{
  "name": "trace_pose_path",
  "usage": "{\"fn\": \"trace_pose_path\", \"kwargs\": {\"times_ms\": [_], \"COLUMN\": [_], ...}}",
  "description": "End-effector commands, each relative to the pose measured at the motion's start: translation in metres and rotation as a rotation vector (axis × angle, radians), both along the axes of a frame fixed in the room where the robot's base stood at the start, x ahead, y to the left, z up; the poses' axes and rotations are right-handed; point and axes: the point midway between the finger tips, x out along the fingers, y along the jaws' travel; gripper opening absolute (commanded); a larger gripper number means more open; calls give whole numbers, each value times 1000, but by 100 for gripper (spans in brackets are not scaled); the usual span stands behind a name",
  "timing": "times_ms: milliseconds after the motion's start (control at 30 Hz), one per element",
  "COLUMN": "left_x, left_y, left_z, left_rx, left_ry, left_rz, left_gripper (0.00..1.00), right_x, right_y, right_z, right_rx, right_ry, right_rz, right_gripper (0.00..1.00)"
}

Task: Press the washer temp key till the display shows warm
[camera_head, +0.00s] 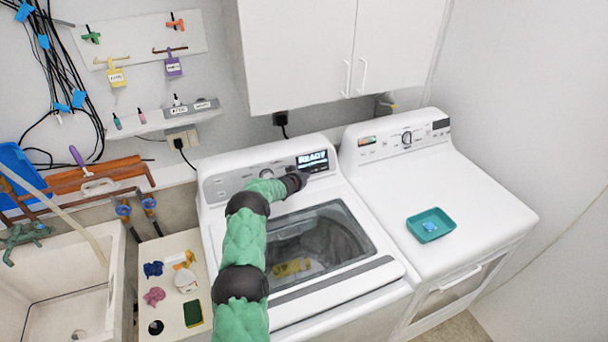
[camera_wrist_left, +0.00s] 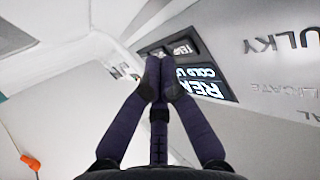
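The washer (camera_head: 375,268) stands in the middle of the head view, with its control panel at the back. Its display (camera_head: 313,160) reads READY, with a smaller line below. In the left wrist view the display (camera_wrist_left: 208,82) looks tilted and reads COLD above part of READY. A dark key (camera_wrist_left: 183,49) with lettering that seems to start TEM sits beside the display, near my fingertips. My left gripper (camera_head: 303,178) is at the panel just below the display. In the wrist view its fingers (camera_wrist_left: 158,72) are together with nothing between them. I cannot tell whether they touch a key. My right gripper is not in view.
A dryer (camera_head: 475,200) stands to the right, with a teal tray (camera_head: 431,225) on top. White cabinets (camera_head: 340,50) hang above the washer. A sink (camera_head: 70,300) and a small stand (camera_head: 170,250) with several items are on the left.

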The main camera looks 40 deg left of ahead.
Motion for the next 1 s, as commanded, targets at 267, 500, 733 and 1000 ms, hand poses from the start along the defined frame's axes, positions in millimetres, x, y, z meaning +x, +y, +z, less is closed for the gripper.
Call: {"fn": "trace_pose_path", "kwargs": {"times_ms": [267, 500, 733, 1000], "left_x": [2, 3, 4, 5], "left_y": [4, 7, 7, 10], "left_z": [-2, -2, -3, -4], "left_rx": [1, 1, 0, 0], "left_ry": [0, 0, 0, 0], "left_rz": [0, 0, 0, 0], "left_gripper": [0, 0, 0, 0], "right_x": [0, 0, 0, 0], "right_y": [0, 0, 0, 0], "right_z": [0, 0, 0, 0], "right_rx": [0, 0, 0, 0], "right_ry": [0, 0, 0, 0], "right_rz": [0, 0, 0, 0], "right_gripper": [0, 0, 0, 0]}}
